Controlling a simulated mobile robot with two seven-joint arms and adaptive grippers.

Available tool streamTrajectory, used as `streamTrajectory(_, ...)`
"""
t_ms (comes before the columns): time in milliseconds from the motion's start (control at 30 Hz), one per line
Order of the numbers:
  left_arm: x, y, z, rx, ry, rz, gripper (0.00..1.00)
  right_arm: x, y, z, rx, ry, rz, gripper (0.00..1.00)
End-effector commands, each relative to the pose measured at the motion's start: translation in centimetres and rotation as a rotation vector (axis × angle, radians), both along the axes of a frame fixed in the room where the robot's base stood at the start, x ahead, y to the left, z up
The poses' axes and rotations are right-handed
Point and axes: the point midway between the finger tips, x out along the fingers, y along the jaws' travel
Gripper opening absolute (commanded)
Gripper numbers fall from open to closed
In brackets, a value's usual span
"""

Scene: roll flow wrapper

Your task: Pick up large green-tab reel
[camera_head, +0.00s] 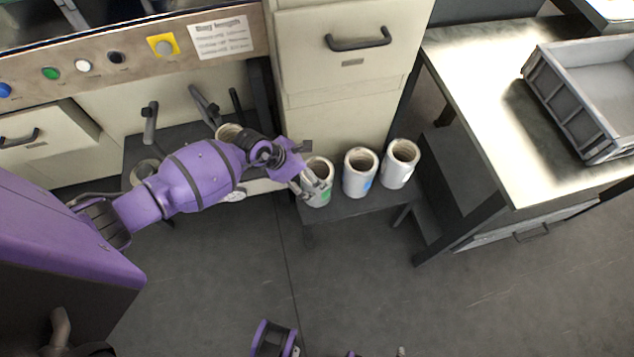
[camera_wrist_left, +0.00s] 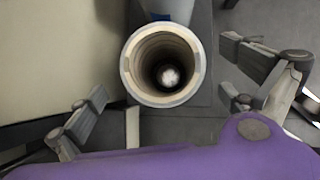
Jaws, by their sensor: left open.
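The green-tab reel (camera_head: 319,192) is a white hollow cylinder with a green mark low on its side. It stands upright at the left end of a row on a low dark shelf in the head view. My left gripper (camera_head: 309,184) is at this reel and partly covers it. In the left wrist view an upright reel (camera_wrist_left: 130,75) shows its round open top between the spread fingers of my left gripper (camera_wrist_left: 165,78). Its rim looks clear of both fingers.
A white blue-tab reel (camera_head: 359,178) and another white reel (camera_head: 399,168) stand close by on the shelf (camera_head: 345,208). A cream cabinet (camera_head: 342,115) rises behind. A metal table (camera_head: 490,120) with a grey bin (camera_head: 565,105) is at right. The floor in front is clear.

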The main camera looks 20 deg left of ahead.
Motion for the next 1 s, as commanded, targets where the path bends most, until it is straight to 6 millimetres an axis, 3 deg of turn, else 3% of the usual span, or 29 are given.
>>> streamTrajectory(200,1.1,-1.7,-2.7,-0.002,0.002,0.001,0.99,-0.6,-0.1,-1.0,0.001,0.014,-0.004,0.4)
streamTrajectory(533,1.4,-1.9,-3.1,-0.002,0.0,0.0,0.98,-0.7,-0.2,-1.1,0.0,0.018,-0.006,0.4)
streamTrajectory(1000,1.3,-1.9,-3.1,-0.003,0.0,0.001,0.36,-0.7,-0.2,-1.1,-0.001,0.018,-0.006,0.4)
